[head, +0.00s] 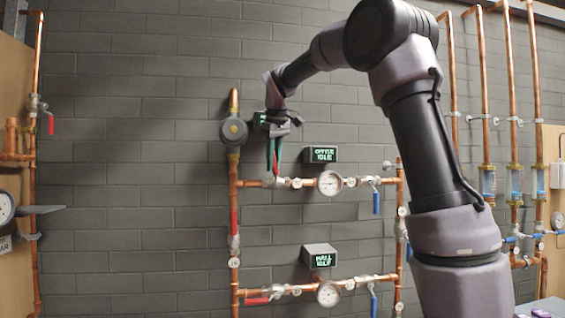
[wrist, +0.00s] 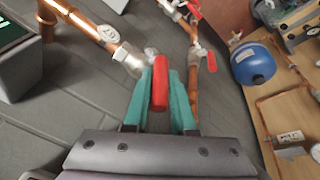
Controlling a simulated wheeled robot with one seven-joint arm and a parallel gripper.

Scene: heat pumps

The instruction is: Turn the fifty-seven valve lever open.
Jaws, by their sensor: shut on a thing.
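A red valve lever (wrist: 160,88) sits between the two teal fingers of my gripper (wrist: 159,72) in the wrist view. The gripper is shut on it. In the head view my gripper (head: 273,168) points down at the upper horizontal pipe, over the valve (head: 275,182) near its left end. The lever stands up from that valve, across the pipe's line, and is mostly hidden by the fingers. A round tag (wrist: 109,33) is on the copper pipe beside the valve; I cannot read its number surely.
A gauge (head: 330,183) and a blue lever (head: 376,202) are further right on the same pipe. An "OFFICE IDLE" display (head: 320,154) is just above it. A red lever (head: 234,222) lies along the left vertical pipe. A lower pipe carries another red lever (head: 256,301).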

